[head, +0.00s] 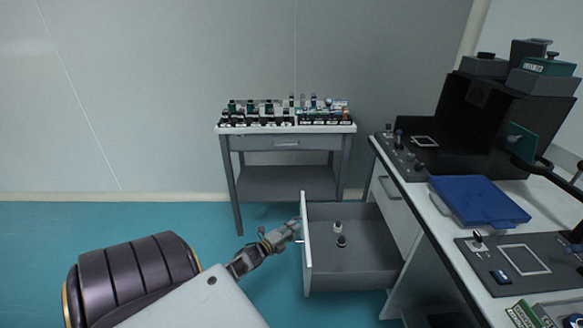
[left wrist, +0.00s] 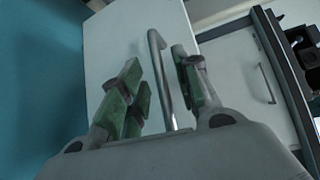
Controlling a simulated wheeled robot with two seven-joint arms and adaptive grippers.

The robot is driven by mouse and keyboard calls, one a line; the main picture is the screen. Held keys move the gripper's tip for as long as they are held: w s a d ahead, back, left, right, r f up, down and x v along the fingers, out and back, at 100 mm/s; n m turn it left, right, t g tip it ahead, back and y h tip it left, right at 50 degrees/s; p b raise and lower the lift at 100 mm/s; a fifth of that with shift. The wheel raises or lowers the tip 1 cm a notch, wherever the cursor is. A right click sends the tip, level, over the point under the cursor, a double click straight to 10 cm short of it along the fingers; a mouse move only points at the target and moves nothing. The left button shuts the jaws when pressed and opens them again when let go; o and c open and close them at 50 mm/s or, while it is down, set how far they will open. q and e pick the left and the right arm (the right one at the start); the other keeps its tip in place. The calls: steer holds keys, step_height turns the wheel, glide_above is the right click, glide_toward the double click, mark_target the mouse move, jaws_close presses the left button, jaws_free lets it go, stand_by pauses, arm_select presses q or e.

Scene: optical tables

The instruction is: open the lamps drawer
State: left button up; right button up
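The drawer (head: 365,250) on the left side of the right-hand table is pulled well out. Two small items, one pale (head: 337,227) and one dark (head: 342,241), stand inside it; I cannot tell if they are lamps. My left gripper (head: 297,228) is at the outer face of the drawer front. In the left wrist view, the drawer's bar handle (left wrist: 165,85) runs between the green-padded fingers of my left gripper (left wrist: 166,88). The fingers are apart, with gaps visible on both sides of the bar. My right gripper is not in view.
The right-hand table (head: 440,235) carries a blue case (head: 478,200) and dark equipment. A closed drawer (head: 388,190) is farther back on its side. A small table (head: 286,128) with rows of parts stands at the wall. The floor at left is clear.

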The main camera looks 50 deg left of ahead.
arm_select(q)
steer(key=shift+s, duration=0.2)
steer(key=s+d+r, duration=0.1)
steer(key=s, duration=1)
steer(key=shift+s+r, duration=0.25)
steer(key=shift+r, duration=0.1)
steer(key=shift+s, duration=0.1)
stand_by(0.8)
